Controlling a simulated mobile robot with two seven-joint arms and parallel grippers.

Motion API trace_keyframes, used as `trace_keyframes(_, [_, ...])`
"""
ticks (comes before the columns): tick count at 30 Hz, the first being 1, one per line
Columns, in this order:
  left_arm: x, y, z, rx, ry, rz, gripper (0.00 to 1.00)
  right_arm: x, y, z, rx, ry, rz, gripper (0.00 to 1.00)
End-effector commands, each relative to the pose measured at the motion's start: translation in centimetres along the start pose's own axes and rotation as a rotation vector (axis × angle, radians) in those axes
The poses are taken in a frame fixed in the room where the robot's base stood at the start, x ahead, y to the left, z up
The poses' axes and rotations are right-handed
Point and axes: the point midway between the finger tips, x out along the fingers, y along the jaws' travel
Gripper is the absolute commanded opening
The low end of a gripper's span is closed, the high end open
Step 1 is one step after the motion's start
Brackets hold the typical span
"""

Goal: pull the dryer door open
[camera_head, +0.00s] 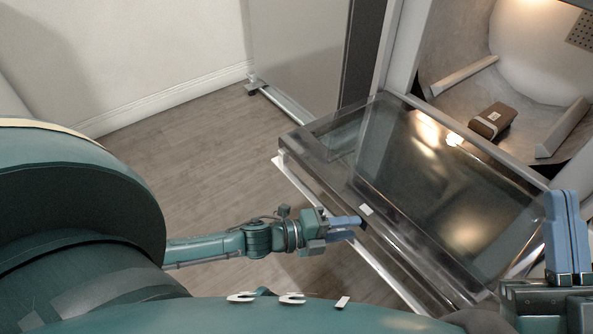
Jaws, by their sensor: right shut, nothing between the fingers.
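The dryer door (441,199), a glassy dark panel with a grey frame, stands swung down and out from the dryer, so the lit drum (543,50) is in plain view. My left gripper (358,223) is at the door's outer edge, beside a small white label. Its blue fingertips touch or nearly touch the edge; whether they are closed on it I cannot tell. My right gripper (567,194) is at the lower right, blue fingers upright and together with nothing between them, in front of the door's right end.
A small brown box-like item (492,121) lies inside the drum between pale ribs. A grey appliance side (300,50) stands behind the door. Bare wood floor (200,160) lies left of the door, with a white wall (130,50) beyond.

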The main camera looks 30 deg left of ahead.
Motion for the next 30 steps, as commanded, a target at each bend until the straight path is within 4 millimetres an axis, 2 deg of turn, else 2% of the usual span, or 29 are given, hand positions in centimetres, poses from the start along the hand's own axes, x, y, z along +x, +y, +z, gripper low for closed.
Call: trace_keyframes(30, [-7.4,1.2,0.0,0.001,-0.002,0.009,0.29,1.2,0.6,-1.6,0.001,0.005,0.002,0.00])
